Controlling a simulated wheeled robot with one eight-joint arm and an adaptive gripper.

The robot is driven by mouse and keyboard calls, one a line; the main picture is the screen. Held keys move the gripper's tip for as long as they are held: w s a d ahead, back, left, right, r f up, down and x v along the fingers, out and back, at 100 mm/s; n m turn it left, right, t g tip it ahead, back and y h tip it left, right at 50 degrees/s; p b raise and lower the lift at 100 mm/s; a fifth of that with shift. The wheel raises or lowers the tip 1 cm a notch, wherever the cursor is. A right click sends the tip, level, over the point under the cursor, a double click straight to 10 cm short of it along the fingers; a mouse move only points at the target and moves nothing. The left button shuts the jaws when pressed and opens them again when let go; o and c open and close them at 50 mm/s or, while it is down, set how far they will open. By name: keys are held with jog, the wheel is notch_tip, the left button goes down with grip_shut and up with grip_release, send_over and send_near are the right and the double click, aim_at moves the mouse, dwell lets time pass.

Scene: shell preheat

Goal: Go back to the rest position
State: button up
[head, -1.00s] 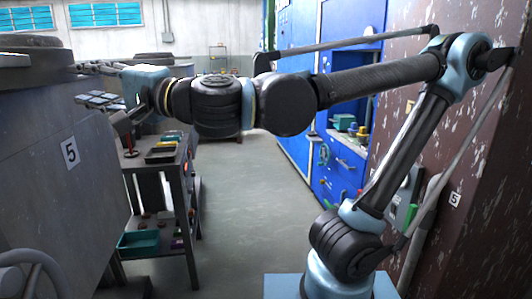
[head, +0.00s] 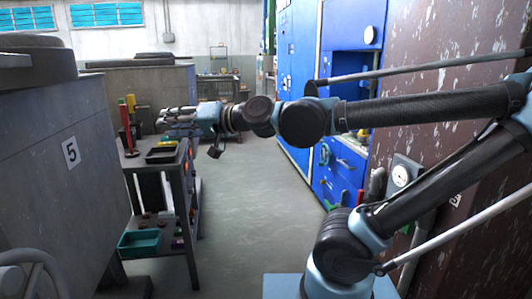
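My gripper (head: 172,117) is at the end of my arm, at left of centre in the head view. It points left, above and beyond the dark shelf cart. Its fingers look small and lie close together, so I cannot tell whether they are open or shut. I see no object clearly held in it. My arm reaches across the picture from the lower right, with its elbow at the right edge.
A grey machine marked 5 (head: 72,152) fills the left. The shelf cart (head: 186,188) beside it holds trays, including a teal bin (head: 139,243). Blue cabinets (head: 299,75) and a rusty brown wall (head: 420,85) stand on the right. The floor aisle (head: 255,205) between is clear.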

jog(key=w+d+f+t+h, duration=0.1)
jog(key=w+d+f+h, duration=0.35)
jog(key=d+f, duration=0.5)
jog(key=w+d+f+h, duration=0.4)
jog(key=w+d+f, duration=0.1)
jog(key=d+f, duration=0.45)
jog(key=s+d+f+m+g+h, duration=0.1)
jog(key=d+f, duration=0.5)
jog(key=d, duration=0.6)
jog(key=s+d+f+m+g+h, duration=0.2)
jog(key=s+d+f+h, duration=0.4)
jog(key=d, duration=0.5)
jog(key=shift+s+d+m, duration=0.15)
jog(key=shift+d+m, duration=0.25)
jog(key=shift+m, duration=0.4)
jog(key=shift+f, duration=0.1)
